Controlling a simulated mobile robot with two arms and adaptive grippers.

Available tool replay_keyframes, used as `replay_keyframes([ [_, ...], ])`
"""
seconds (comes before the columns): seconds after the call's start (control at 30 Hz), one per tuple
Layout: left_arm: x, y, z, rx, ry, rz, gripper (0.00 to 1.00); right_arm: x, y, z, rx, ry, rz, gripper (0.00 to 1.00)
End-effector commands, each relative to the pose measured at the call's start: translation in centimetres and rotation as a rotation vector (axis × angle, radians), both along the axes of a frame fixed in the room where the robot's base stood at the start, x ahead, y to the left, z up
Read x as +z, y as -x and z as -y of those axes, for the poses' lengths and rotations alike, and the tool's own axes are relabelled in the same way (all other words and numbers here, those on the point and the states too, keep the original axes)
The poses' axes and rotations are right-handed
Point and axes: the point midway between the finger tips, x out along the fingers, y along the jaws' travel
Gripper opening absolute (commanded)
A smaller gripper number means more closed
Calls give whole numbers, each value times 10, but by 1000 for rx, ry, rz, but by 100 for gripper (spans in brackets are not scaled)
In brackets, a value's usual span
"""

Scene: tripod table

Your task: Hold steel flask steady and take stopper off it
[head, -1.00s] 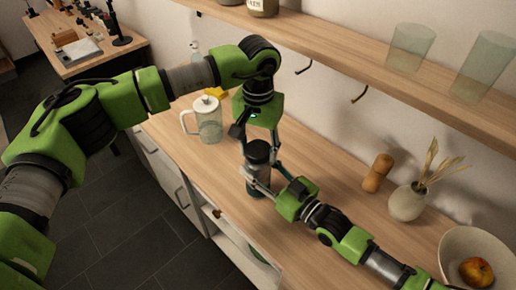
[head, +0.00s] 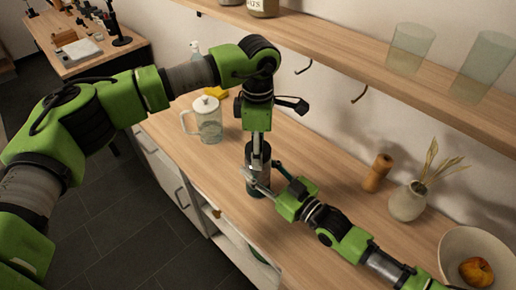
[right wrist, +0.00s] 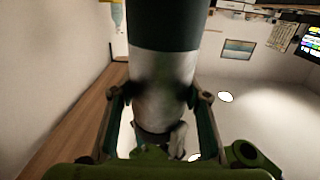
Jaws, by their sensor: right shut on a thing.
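The steel flask (head: 257,190) stands upright on the wooden counter, with a dark lower part. In the right wrist view the flask (right wrist: 163,85) shows a dark band and a pale steel band between my fingers. My right gripper (head: 256,178) is shut on the flask's side; its fingers show on both sides of it in the right wrist view (right wrist: 160,100). My left gripper (head: 257,148) points straight down at the flask's top. Its fingers are seen edge-on, so their gap is unclear. The stopper is not discernible behind them.
A glass jug (head: 208,120) with a white lid stands left of the flask. A wooden mill (head: 377,172), a vase (head: 407,203) and a bowl (head: 490,240) with fruit are to the right. A shelf (head: 370,55) with glasses runs above.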

Motion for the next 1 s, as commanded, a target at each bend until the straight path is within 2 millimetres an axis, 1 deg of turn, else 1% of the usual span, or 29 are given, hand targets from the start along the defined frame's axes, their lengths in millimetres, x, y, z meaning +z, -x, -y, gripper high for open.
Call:
replay_keyframes([
  [0.1, 0, 0, 0, 237, -1, 0, 20, 0, 0, 1, -1, 1, -1, 0],
  [1.0, 1, -1, 0, 2082, 0, 0, 20, 0, 0, 1, -1, 1, 0, 0],
])
